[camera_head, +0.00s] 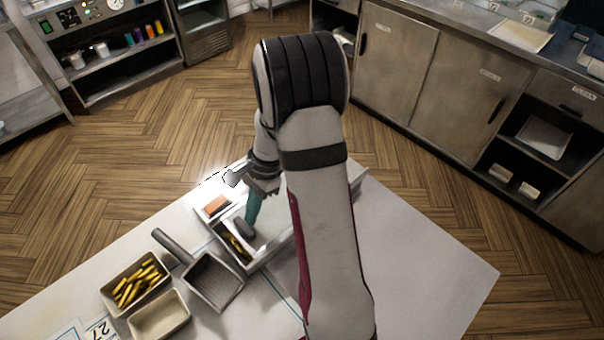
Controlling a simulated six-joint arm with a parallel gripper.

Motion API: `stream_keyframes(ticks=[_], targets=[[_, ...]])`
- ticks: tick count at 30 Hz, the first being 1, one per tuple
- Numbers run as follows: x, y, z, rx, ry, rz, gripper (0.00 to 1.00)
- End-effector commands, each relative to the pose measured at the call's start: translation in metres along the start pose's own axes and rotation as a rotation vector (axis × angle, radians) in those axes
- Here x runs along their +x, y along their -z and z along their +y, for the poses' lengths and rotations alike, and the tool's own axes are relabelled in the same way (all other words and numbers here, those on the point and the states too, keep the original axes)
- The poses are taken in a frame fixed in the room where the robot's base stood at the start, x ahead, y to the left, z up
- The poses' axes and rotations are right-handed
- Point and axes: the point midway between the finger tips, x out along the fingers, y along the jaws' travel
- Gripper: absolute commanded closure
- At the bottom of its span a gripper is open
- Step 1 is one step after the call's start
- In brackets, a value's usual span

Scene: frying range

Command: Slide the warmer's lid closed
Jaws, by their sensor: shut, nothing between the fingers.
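The warmer (262,257) is a pale box on the white table, largely hidden behind my arm. Its near left part is uncovered, and yellow-brown food shows inside. A pale flat surface (268,222) right of this opening looks like the lid; its right part is hidden by my arm. My gripper (250,214) reaches down over the warmer, shut and empty, with a teal section pointing downward. A dark rounded piece (243,228) lies at its lower end by the opening. I cannot tell whether it is a lid handle or a fingertip, or whether they touch.
A grey scoop (213,283) with a dark handle lies left of the warmer. An orange-brown block (215,205) sits by the warmer's far left. The table's right side is clear.

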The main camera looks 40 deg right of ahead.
Motion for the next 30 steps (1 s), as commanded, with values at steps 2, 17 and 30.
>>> stream_keyframes(ticks=[2,17,30], targets=[[0.005,-0.011,0.000,-0.002,-0.001,0.000,1.00],[0.013,-0.032,0.000,0.003,-0.002,-0.005,1.00],[-0.021,0.010,-0.002,-0.002,0.007,0.006,1.00]])
